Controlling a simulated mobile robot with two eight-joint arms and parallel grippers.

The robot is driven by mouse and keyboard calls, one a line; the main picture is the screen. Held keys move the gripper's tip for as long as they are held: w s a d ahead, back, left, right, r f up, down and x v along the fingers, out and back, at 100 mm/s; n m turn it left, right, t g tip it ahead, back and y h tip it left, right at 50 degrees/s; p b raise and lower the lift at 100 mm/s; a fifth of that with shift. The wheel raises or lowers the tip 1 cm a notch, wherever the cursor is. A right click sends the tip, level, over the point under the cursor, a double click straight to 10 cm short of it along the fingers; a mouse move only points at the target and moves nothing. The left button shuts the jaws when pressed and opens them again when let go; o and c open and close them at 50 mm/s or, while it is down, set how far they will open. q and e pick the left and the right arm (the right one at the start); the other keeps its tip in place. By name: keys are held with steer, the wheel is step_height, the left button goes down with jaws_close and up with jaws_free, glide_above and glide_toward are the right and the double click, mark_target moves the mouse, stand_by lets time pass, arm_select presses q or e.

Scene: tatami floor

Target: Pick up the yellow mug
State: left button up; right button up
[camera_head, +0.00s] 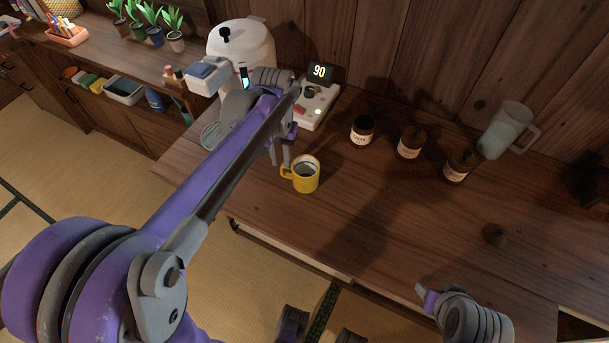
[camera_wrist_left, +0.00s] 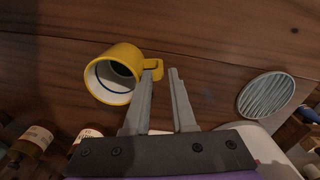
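The yellow mug (camera_head: 306,177) stands upright on the wooden counter, its handle toward the left in the head view. In the left wrist view the mug (camera_wrist_left: 122,62) shows its pale inside, with the handle close to one fingertip. My left gripper (camera_head: 280,160) is just behind and left of the mug. In the left wrist view its fingers (camera_wrist_left: 163,76) are apart with nothing held between them. One finger overlaps the handle in the picture; I cannot tell whether they touch. My right gripper (camera_head: 424,291) is low at the counter's front edge, its fingers not clear.
A white kettle-like appliance (camera_head: 241,42) and a control box showing 90 (camera_head: 317,104) stand behind my left arm. Several labelled brown jars (camera_head: 410,142) and a clear pitcher (camera_head: 507,130) stand further right. A round striped disc (camera_wrist_left: 266,94) lies beside the fingers.

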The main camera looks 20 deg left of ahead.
mark_target(282, 164)
arm_select(q)
step_height(282, 164, down, 4)
steer(key=shift+w+a+r, duration=0.1)
jaws_close()
stand_by(1.5)
